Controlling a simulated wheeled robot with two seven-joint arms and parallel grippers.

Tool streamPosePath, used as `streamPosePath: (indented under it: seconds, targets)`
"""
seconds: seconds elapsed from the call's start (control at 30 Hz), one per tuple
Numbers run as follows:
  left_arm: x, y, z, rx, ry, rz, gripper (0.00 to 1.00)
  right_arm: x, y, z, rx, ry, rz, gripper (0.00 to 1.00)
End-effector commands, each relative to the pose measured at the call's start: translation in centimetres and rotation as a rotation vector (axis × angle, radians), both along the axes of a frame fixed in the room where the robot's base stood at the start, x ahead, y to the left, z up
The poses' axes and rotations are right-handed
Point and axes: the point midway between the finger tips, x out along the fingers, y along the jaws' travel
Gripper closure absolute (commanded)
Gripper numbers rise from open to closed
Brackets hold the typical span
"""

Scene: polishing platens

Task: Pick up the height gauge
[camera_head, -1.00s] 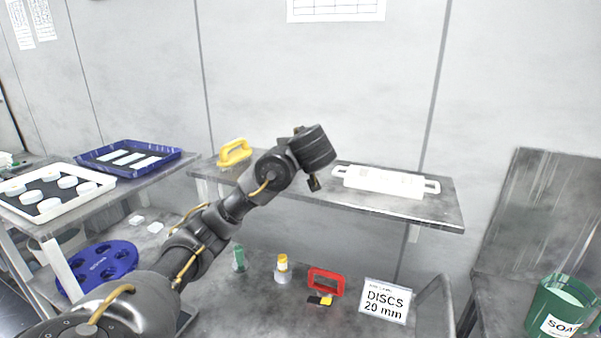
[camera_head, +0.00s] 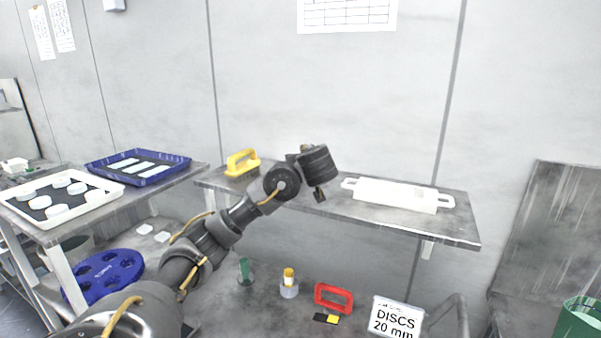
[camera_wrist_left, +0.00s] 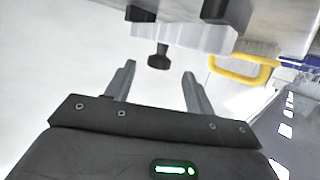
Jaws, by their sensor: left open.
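I cannot make out the height gauge for certain. In the left wrist view a dark knob on a short stem (camera_wrist_left: 158,57) shows beyond and between my fingertips, in front of a pale block (camera_wrist_left: 185,40); it may be part of the gauge. My left gripper (camera_wrist_left: 159,70) is open, its two fingers apart with nothing between them. In the head view my left arm reaches over the shelf (camera_head: 458,229), between a yellow handle (camera_head: 242,163) and a white two-handled piece (camera_head: 395,194). The wrist hides the fingers and the shelf behind it there. My right gripper is not in view.
A blue tray (camera_head: 183,161) and a white tray of discs (camera_head: 114,191) are at left.

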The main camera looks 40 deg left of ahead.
Motion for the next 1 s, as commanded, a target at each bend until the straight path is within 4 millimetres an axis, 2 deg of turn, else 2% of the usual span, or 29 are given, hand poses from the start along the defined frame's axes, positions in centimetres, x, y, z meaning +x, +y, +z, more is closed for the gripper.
streamPosePath:
  seconds: [0.23, 0.4, 0.67, 0.77, 1.0]
  targets:
    - [1.7, 2.2, -0.5, 0.003, 0.005, 0.005, 0.46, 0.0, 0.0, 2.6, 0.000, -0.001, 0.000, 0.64]
    - [2.9, 3.5, -1.5, 0.001, 0.001, 0.002, 0.46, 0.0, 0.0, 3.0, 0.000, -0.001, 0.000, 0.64]
    - [3.1, 3.7, -1.8, 0.000, 0.000, 0.000, 0.46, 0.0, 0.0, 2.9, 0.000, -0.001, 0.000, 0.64]
    - [3.1, 3.7, -1.8, 0.000, 0.000, 0.000, 0.56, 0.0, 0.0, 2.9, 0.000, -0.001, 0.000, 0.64]
    - [3.1, 3.7, -1.8, 0.000, 0.000, 0.000, 0.88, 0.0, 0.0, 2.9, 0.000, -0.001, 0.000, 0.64]
